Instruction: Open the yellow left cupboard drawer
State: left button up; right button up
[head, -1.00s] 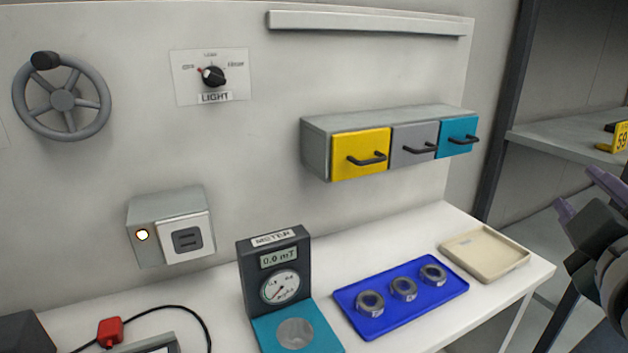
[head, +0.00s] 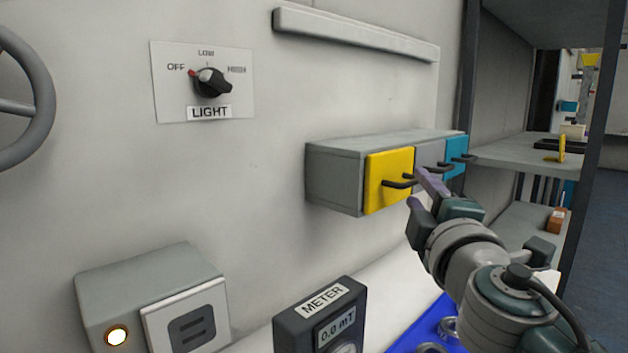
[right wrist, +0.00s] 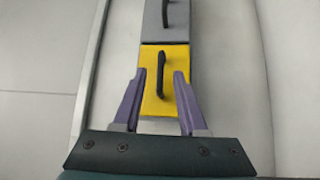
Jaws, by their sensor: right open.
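The yellow drawer (head: 386,190) is the left one in the grey wall cupboard (head: 335,180), and its front looks flush with the cupboard. Its black bar handle (head: 399,183) sticks out. My right gripper (head: 420,190) is close in front of the yellow drawer. In the right wrist view the yellow drawer (right wrist: 176,98) is straight ahead. The purple fingers of the right gripper (right wrist: 158,78) are open, with the handle (right wrist: 161,75) lined up between them. I cannot tell whether the fingertips reach past the bar. My left gripper is not in view.
A grey drawer (head: 429,155) and a blue drawer (head: 456,150) sit to the right. Below are the meter (head: 320,318), a blue tray (head: 405,338) with rings, and a wall box (head: 155,305). A shelf (head: 510,153) stands at the right.

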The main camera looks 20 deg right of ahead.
jog(key=shift+x, duration=1.3)
grip_shut()
dwell(0.5)
